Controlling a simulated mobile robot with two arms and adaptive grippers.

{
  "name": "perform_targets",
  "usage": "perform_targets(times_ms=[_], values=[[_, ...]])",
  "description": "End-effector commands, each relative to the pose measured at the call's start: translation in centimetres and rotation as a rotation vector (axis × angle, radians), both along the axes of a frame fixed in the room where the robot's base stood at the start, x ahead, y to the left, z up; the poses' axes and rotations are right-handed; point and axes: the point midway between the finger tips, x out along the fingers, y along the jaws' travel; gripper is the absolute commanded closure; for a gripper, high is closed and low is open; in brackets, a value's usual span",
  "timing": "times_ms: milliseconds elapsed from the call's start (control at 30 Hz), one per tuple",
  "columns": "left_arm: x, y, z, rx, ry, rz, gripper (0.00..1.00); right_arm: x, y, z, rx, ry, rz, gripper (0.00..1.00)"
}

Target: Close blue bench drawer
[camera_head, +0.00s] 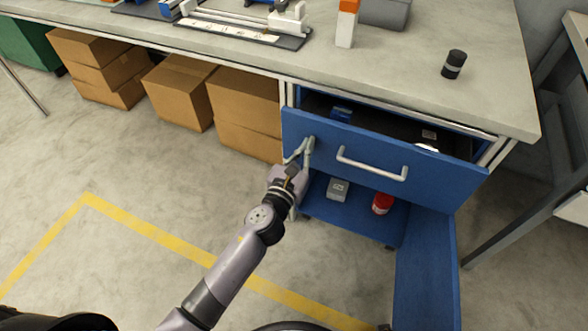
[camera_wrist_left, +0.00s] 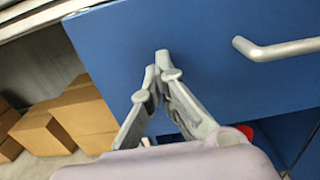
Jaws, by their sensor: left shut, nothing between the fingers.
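The blue bench drawer (camera_head: 372,150) is pulled partly out under the bench top, and its inside shows above the front panel. A silver bar handle (camera_head: 371,164) is on its front; the handle also shows at the upper right of the left wrist view (camera_wrist_left: 275,48). My left gripper (camera_head: 306,144) is shut and empty at the left part of the drawer front, left of the handle. In the left wrist view its fingertips (camera_wrist_left: 157,62) meet in front of the blue panel; I cannot tell whether they touch it. My right gripper is not in view.
Below the drawer, a blue cabinet door (camera_head: 426,270) stands open, with a grey box (camera_head: 338,189) and a red container (camera_head: 382,203) inside. Cardboard boxes (camera_head: 180,88) sit under the bench at left.

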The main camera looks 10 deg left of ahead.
Motion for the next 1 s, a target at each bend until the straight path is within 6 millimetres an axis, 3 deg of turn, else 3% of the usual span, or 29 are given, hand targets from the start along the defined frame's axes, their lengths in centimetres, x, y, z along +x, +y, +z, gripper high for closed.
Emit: perform_targets(times_ms=[100,200,400,600,1000], values=[[2.8,-0.8,0.0,0.002,-0.003,0.0,1.0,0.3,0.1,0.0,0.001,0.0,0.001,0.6],[4.7,-1.3,-0.1,0.001,-0.002,0.0,1.0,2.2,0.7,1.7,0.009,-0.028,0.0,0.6],[7.4,-2.2,-0.1,0.001,-0.001,0.0,1.0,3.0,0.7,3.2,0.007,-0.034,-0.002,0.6],[8.7,-2.5,-0.1,-0.001,0.001,0.0,1.0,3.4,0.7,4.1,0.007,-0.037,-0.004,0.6],[9.1,-2.5,0.3,-0.002,-0.004,0.002,1.0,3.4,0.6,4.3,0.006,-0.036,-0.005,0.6]])
